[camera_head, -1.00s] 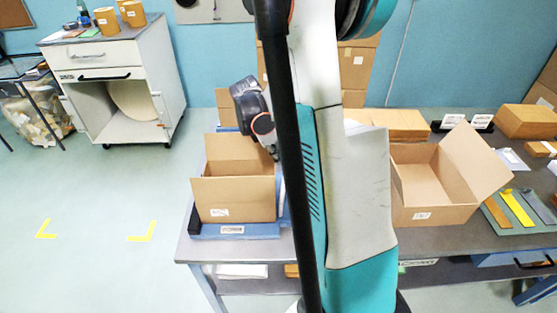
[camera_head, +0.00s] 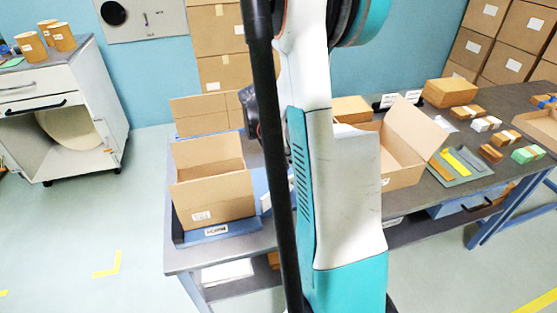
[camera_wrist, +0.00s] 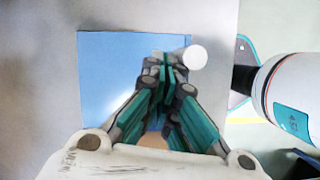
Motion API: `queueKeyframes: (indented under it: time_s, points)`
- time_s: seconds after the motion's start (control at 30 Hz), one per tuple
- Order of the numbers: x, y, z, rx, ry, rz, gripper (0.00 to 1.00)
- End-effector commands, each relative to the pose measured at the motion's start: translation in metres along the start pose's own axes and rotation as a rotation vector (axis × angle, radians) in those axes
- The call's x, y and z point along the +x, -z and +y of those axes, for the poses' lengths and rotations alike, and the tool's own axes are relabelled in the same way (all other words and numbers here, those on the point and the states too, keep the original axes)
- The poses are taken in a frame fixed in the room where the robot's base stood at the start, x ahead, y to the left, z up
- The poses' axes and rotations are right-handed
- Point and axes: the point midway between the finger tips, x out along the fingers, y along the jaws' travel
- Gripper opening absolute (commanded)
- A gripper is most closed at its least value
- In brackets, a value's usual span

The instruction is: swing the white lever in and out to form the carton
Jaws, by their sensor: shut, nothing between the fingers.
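An open brown carton (camera_head: 212,195) stands upright on a blue base with a label (camera_head: 215,230) at the left end of the bench in the head view. In the wrist view, my gripper (camera_wrist: 165,65) is shut and empty above a blue square surface (camera_wrist: 100,75). A round white end (camera_wrist: 194,57), which looks like the white lever's, shows just right of the fingertips. I cannot tell whether they touch. In the head view my arm and a black post hide the fingers and the lever.
A second open carton (camera_head: 405,165) with a raised flap stands on the bench (camera_head: 345,245) right of my arm. Beyond it lie a grey tray with a yellow strip (camera_head: 457,162) and several small blocks. Stacked boxes (camera_head: 215,60) stand behind. Floor left of the bench is clear.

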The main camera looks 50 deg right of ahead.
Motion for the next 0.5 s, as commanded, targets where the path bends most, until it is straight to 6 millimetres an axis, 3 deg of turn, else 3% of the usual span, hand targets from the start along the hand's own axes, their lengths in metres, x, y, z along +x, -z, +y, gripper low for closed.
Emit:
queueKeyframes:
  time_s: [0.5]
  points:
    - [0.010,-0.024,-0.046,-0.004,-0.002,0.000,0.00]
